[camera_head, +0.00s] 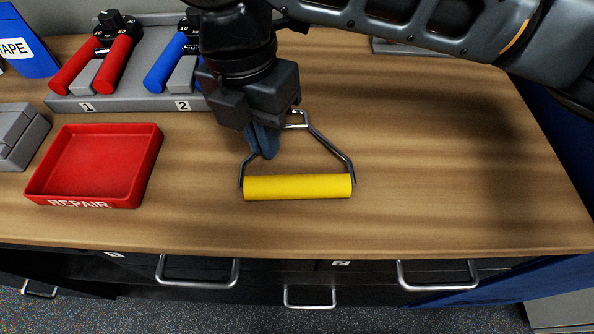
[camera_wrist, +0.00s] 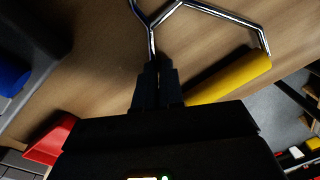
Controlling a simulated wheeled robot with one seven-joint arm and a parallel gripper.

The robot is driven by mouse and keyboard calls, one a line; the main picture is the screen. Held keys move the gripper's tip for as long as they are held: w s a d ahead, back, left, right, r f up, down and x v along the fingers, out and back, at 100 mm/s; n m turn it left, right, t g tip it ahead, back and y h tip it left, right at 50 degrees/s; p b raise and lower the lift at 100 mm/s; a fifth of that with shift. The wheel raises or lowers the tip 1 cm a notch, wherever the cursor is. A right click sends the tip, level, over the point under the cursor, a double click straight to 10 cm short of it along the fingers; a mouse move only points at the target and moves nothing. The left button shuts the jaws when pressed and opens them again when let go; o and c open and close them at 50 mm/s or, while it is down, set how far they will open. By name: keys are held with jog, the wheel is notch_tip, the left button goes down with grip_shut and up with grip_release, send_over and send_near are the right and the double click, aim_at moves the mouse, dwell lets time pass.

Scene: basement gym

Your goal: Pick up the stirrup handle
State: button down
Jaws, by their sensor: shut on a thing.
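The stirrup handle has a yellow cylindrical grip (camera_head: 298,187) and a bent shiny metal frame. It is on or just above the wooden worktop near the front edge; I cannot tell whether it touches. My gripper (camera_head: 264,150) comes down from above at the frame's left side. Its dark fingers are shut on the left metal arm of the frame. In the wrist view the fingers (camera_wrist: 158,85) close around the metal rod, with the yellow grip (camera_wrist: 232,77) to their right. The fingers and gripper body hide part of the left rod.
A red tray marked REPAIR (camera_head: 92,160) stands to the left. Behind it, a grey rack (camera_head: 140,103) holds red and blue hand grips. A blue box (camera_head: 22,45) is at the far left. The worktop (camera_head: 450,170) is clear to the right. Drawers with metal handles are below the front edge.

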jog(key=shift+r, duration=0.2)
jog(key=shift+r, duration=0.25)
jog(key=r, duration=0.3)
jog(key=shift+s+r, duration=0.2)
jog(key=shift+r, duration=0.15)
jog(key=s+d+r+p, duration=0.1)
jog(key=s+d+r, duration=0.5)
jog(key=s, duration=0.3)
jog(key=shift+s+r, duration=0.25)
jog(key=shift+s, duration=0.05)
